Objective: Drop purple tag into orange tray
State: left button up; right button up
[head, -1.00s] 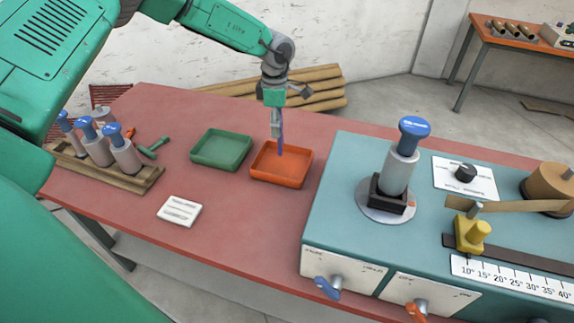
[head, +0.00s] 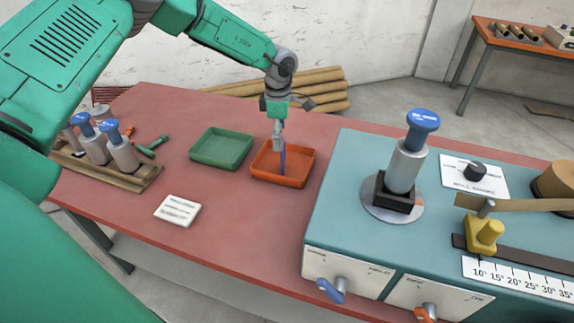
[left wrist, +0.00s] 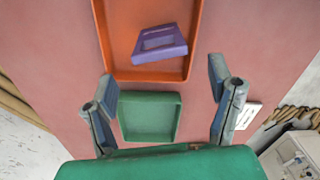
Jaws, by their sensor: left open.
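The purple tag (head: 283,161) shows as a narrow upright strip over the orange tray (head: 292,182) in the head view. In the left wrist view the tag (left wrist: 160,44) is a tilted purple frame within the outline of the orange tray (left wrist: 150,76), clear of both fingers. Whether it touches the tray floor I cannot tell. My left gripper (head: 279,143) points down above the tray; in the left wrist view its fingers (left wrist: 162,82) are spread wide with nothing between them. My right gripper is not in view.
An empty green tray (head: 221,165) stands just left of the orange one. A teal machine (head: 340,195) with a blue-topped grey cylinder (head: 408,160) is close on the right. A wooden rack (head: 130,182) of blue-topped cylinders and a white card (head: 178,210) are to the left.

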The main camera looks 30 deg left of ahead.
pick_arm(q)
notch_tip(320, 180, up, 12)
dwell(0.5)
jog(key=shift+w+a+f, duration=0.1)
